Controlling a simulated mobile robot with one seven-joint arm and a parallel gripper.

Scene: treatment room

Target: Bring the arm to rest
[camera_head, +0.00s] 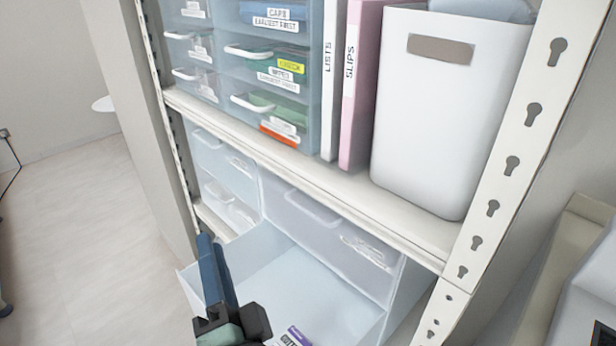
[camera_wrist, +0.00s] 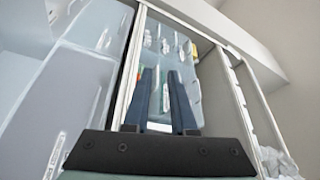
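My gripper (camera_head: 212,243) is at the bottom left of the head view, above the left part of an open, pale see-through drawer (camera_head: 268,290). Its two dark blue fingers point up and away in the picture. In the wrist view, the gripper (camera_wrist: 162,74) shows its two fingers apart, with a clear gap and nothing held between them. The fingertips are not seen touching anything. The rest of my arm is out of the frame.
A small purple and white box (camera_head: 293,337) lies in the open drawer. The shelf (camera_head: 330,180) above holds drawer units, a white binder (camera_head: 331,90), a pink binder (camera_head: 362,85) and a white bin (camera_head: 440,110). A perforated upright (camera_head: 512,165) stands at right.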

